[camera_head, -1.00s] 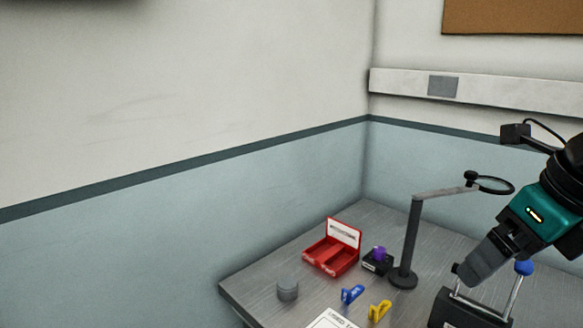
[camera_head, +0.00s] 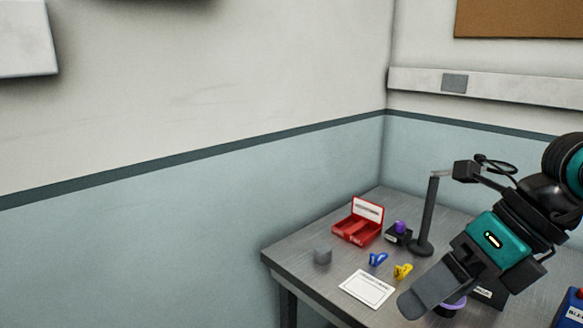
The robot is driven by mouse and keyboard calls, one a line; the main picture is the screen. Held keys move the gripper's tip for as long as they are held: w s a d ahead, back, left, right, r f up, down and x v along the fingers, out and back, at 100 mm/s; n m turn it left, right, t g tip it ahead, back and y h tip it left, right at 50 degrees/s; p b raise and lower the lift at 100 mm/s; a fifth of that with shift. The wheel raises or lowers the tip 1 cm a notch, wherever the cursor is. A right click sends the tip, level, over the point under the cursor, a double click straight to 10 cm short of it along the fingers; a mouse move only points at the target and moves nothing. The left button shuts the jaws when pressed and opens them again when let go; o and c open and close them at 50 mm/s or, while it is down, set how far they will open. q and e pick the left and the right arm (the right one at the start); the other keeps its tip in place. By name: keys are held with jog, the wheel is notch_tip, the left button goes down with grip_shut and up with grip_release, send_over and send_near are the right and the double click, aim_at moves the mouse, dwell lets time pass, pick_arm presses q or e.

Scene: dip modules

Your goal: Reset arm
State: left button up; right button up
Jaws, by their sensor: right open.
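My right gripper (camera_head: 426,290) reaches in from the right, over the front right part of the grey table (camera_head: 300,262). Its dark grey fingers point down and left, and I see nothing held in them. It covers part of a dark item with a purple ring (camera_head: 450,307) on the table. My left gripper and arm are out of the picture.
On the table stand a red tray (camera_head: 351,233), a grey cylinder (camera_head: 322,255), blue (camera_head: 377,259) and yellow (camera_head: 402,271) clips, a white card (camera_head: 367,289), a black block with a purple knob (camera_head: 400,229) and a tall lamp stand (camera_head: 427,215). A blue box (camera_head: 568,312) is at the right edge.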

jog(key=w+a+m+t+y+b, duration=0.1)
jog(key=w+a+m+t+y, duration=0.1)
jog(key=a+m+y, duration=0.9)
jog(key=w+d+f+m+t+h, duration=0.1)
jog(key=d+f+m+t+h, duration=0.1)
jog(key=f+m+t+h, duration=0.35)
jog(key=w+d+f+m+t+h+b, duration=0.1)
jog(key=w+d+f+m+t+h, duration=0.15)
jog(key=f+m, duration=0.65)
jog(key=w+d+f+m+t+h, duration=0.1)
jog(key=d+f+m+t+h, duration=0.2)
jog(key=f+m+t, duration=0.3)
jog(key=s+d+f+m+g+h, duration=0.1)
jog(key=s+f+m+g+h, duration=0.1)
jog(key=s+f, duration=0.4)
jog(key=s+d+f+m+g+h, duration=0.1)
jog(key=s+f+m+g, duration=0.4)
jog(key=f, duration=0.8)
jog(key=shift+s+h+b, duration=0.3)
jog(key=shift+s+h, duration=0.1)
jog(key=shift+h, duration=0.3)
jog(key=shift+d+r, duration=0.1)
